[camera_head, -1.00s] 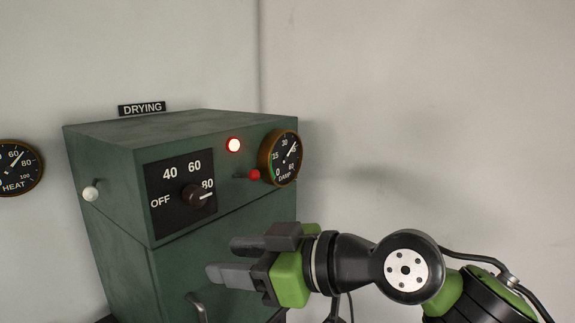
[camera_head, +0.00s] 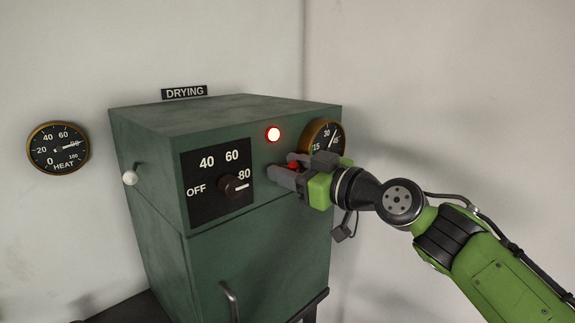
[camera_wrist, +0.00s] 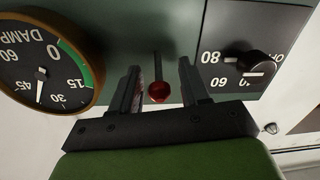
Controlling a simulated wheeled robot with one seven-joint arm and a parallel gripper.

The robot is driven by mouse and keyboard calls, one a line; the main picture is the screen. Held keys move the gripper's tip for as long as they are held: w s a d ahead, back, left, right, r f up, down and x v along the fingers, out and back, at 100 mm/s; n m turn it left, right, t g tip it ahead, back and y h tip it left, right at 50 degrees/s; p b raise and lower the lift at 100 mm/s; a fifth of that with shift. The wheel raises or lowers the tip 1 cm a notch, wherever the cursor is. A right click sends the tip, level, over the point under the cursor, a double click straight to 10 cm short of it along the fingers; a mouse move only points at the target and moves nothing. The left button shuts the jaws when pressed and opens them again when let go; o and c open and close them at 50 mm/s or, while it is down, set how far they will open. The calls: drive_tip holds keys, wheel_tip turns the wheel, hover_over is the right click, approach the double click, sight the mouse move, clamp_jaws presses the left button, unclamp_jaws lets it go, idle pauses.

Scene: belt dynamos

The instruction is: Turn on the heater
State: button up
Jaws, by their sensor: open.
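The heater is a green metal cabinet (camera_head: 258,265) marked DRYING. Its black dial knob (camera_head: 234,186) has its white mark at 80; it also shows in the wrist view (camera_wrist: 256,63). A small red ball-ended lever (camera_head: 292,166) sits right of the dial. My gripper (camera_head: 284,166) is open at the cabinet front. In the wrist view, the red ball (camera_wrist: 159,92) lies between the two fingers of my gripper (camera_wrist: 160,82), with a gap on each side. In the head view the gripper partly hides the lever.
The HEAT gauge (camera_head: 58,148) on the wall reads about 80. A white knob (camera_head: 130,178) is on the cabinet's left side. A door handle (camera_head: 230,300) is below.

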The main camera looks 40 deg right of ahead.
drive_tip(key=shift+w, duration=0.45)
clamp_jaws()
drive_tip(key=shift+r+g+p, duration=0.5)
drive_tip(key=shift+g+p, duration=0.2)
drive_tip(key=shift+p, duration=0.25)
drive_tip(key=shift+w+g+p, duration=0.1)
drive_tip(key=shift+g+p, duration=0.3)
drive_tip(key=shift+p, duration=0.1)
drive_tip(key=shift+f, duration=0.1)
